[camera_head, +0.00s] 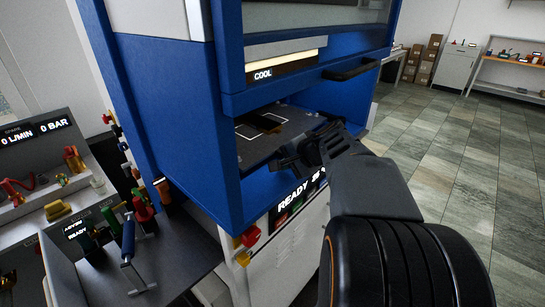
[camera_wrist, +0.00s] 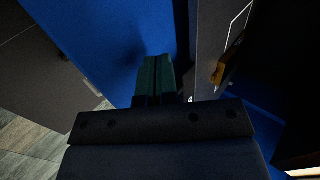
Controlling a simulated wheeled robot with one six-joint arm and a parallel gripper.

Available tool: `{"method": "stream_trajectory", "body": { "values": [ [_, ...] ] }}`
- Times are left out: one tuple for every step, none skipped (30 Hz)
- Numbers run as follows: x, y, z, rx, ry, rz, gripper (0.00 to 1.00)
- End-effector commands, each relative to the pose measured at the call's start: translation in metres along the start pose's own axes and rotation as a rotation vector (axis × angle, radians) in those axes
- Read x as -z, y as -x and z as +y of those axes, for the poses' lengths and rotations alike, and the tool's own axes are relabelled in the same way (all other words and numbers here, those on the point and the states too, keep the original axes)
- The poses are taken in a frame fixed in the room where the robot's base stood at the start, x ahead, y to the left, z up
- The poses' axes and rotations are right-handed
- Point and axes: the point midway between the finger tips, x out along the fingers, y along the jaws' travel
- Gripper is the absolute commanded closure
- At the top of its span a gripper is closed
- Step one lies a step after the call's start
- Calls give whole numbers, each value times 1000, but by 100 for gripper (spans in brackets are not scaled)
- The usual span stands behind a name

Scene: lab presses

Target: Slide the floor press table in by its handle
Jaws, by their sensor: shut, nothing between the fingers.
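The floor press table (camera_head: 256,146) is a dark flat plate with white corner marks, inside the blue press opening. A small brown piece lies on it (camera_head: 266,124). The table also shows edge-on at the right of the wrist view (camera_wrist: 207,45), with the brown piece (camera_wrist: 218,70). My gripper (camera_head: 284,163) is at the table's front edge in the head view; I cannot tell whether it touches. In the wrist view its fingers (camera_wrist: 155,75) are together with nothing between them, against blue press wall. I cannot make out the table's handle; my gripper covers part of the front edge.
The blue press frame (camera_head: 185,110) surrounds the opening. A black bar handle (camera_head: 350,70) sticks out above it. Below is a panel reading READY (camera_head: 293,203), with a red knob (camera_head: 250,237). A bench with tools (camera_head: 130,250) stands left. The tiled floor (camera_head: 440,140) at right is clear.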

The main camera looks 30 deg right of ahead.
Motion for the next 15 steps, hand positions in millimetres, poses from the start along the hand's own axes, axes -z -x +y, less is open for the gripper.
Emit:
{"method": "stream_trajectory", "body": {
  "values": [
    [-1, -8, 0, -3, 1, -4, 100],
    [-1, -10, -6, -2, 3, -5, 100],
    [-1, -14, -10, -2, 3, -4, 100],
    [-1, -17, -13, -2, 4, -4, 100],
    [-2, -19, -15, -3, 4, -5, 100],
    [-2, -23, -18, -3, 4, -4, 100],
    [-2, -25, -19, -2, 4, -4, 100],
    [-2, -26, -21, -2, 5, -4, 100],
    [-2, -29, -23, -2, 5, -5, 100],
    [-2, -30, -24, -1, 5, -4, 100],
    [-2, -32, -25, -1, 4, -4, 100],
    [-2, -33, -26, -1, 4, -3, 100],
    [-2, -34, -27, -1, 4, -3, 100],
    [-2, -34, -27, -1, 3, -3, 100],
    [-2, -35, -28, -1, 3, -3, 100]
  ]
}}
